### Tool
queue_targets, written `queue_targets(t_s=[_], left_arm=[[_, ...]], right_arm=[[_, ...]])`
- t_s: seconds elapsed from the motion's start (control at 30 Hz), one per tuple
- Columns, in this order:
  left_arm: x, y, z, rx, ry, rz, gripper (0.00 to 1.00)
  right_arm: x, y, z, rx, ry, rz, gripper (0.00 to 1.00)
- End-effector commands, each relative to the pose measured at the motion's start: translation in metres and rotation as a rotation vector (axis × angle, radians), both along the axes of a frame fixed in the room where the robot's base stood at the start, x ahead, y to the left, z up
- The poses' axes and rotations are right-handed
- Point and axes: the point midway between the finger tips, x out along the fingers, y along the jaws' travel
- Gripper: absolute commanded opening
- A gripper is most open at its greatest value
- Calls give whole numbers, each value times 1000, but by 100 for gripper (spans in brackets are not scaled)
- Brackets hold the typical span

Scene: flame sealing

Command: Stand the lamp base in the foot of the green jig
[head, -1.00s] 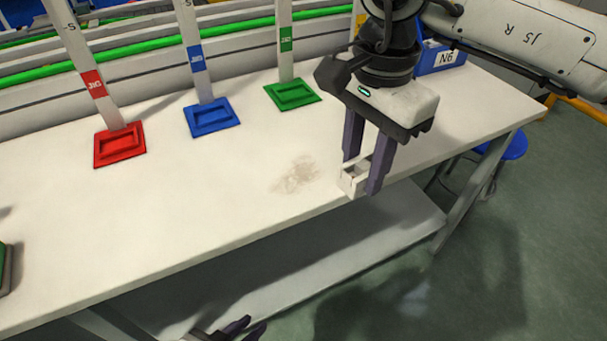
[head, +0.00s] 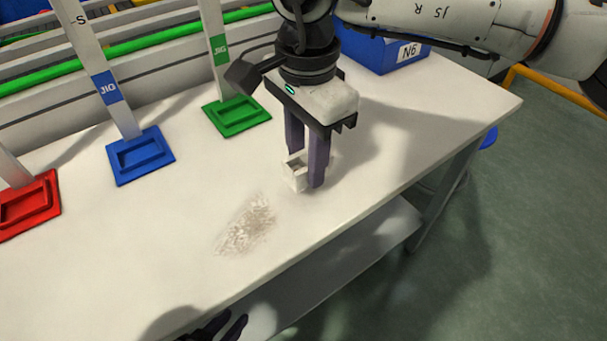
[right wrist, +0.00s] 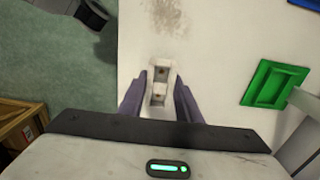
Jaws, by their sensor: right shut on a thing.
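The lamp base, a small white open-topped block (head: 292,174), is between the fingers of my right gripper (head: 305,172), which is shut on it. It also shows in the right wrist view (right wrist: 158,86), between the purple fingers (right wrist: 160,100). It is over the white table, close to the surface; I cannot tell whether it touches. The green jig's foot (head: 237,116), a flat green plate with a raised rectangular rim, lies behind and left of my right gripper. In the right wrist view the green foot (right wrist: 275,84) is at right. My left gripper (head: 228,328) shows only dark, parted fingertips at the bottom edge.
A blue jig foot (head: 140,157) and a red jig foot (head: 27,205) stand further left along the table (head: 150,240). A blue bin (head: 385,52) stands at the back right. A brownish stain marks the tabletop. The table between the lamp base and the green foot is clear.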

Motion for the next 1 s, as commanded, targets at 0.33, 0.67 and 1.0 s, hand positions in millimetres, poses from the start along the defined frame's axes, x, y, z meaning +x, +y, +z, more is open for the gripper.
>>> queue_targets(t_s=[0.33, 0.67, 1.0], left_arm=[[5, 0, 1, -1, -11, 0, 22], [5, 0, 0, -1, -14, -1, 22], [6, 0, 1, -1, -15, -1, 22]], right_arm=[[0, 0, -38, 1, -1, 0, 8], [0, 0, -41, 1, -1, 0, 41], [0, 0, -40, 0, 0, 0, 50]])
